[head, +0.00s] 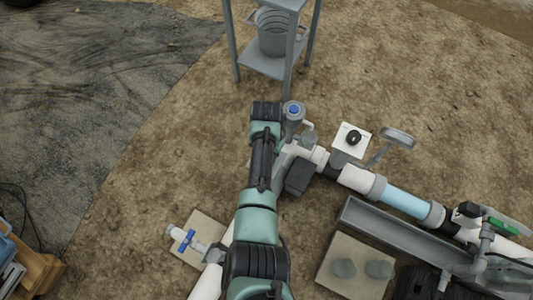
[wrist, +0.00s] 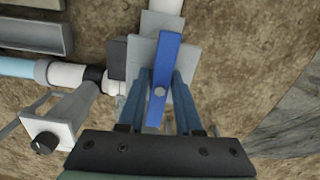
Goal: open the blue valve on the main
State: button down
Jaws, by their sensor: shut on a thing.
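The blue valve handle (wrist: 165,62) is a long flat blue bar with a pale round bolt, seen in the wrist view. It lies nearly upright in the picture, roughly in line with the white pipe (wrist: 168,6) at the top. My gripper (wrist: 164,82) has its two fingers on either side of the bar and is shut on it. Grey fittings show behind the bar. In the head view my arm covers this handle and the gripper. The main (head: 354,179) runs from there to the right as white pipe with a light-blue section (head: 404,201).
Another blue-handled valve (head: 187,240) sits at lower left, and a blue-topped grey fitting (head: 294,109) stands beside my wrist. A white box with a black knob (head: 352,138) is close to the main. A grey stand (head: 265,62) holds a bucket (head: 272,35).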

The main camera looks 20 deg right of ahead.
jog(key=c, duration=0.6)
grip_release()
jog(key=shift+s+d+f, duration=0.15)
jog(key=shift+s+f, duration=0.15)
jog(key=shift+f, duration=0.35)
jog(key=shift+o, duration=0.4)
jog(key=r+p, duration=1)
jog(key=shift+w+r+p, duration=0.2)
jog(key=shift+r+p, duration=0.1)
jog(key=shift+p, duration=0.05)
jog(key=shift+f, duration=0.15)
